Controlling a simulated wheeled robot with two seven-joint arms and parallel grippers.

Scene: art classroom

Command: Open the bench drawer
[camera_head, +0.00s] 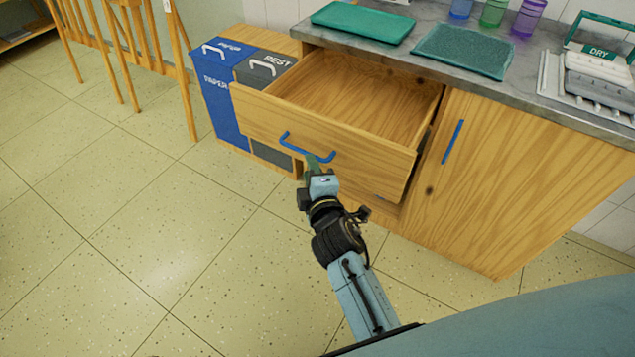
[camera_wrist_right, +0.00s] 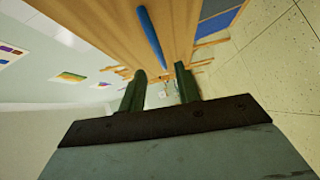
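The bench drawer (camera_head: 325,133) is wooden and stands pulled well out of the bench, with its empty inside (camera_head: 360,90) showing from above. Its blue bar handle (camera_head: 296,146) is on the drawer front and also shows in the right wrist view (camera_wrist_right: 150,38). My right gripper (camera_head: 312,163) is right by the handle, near its right part. In the right wrist view its two green fingers (camera_wrist_right: 161,84) are apart with a clear gap, and the handle lies ahead of the fingertips. Whether a finger touches the handle I cannot tell. My left gripper is not in view.
Right of the drawer is a closed cabinet door with a blue handle (camera_head: 453,141). Blue (camera_head: 222,95) and grey (camera_head: 262,70) bins stand to the left. The countertop (camera_head: 440,30) holds trays, cups and a drying rack (camera_head: 597,75). Wooden easels (camera_head: 125,45) stand far left; the floor is clear.

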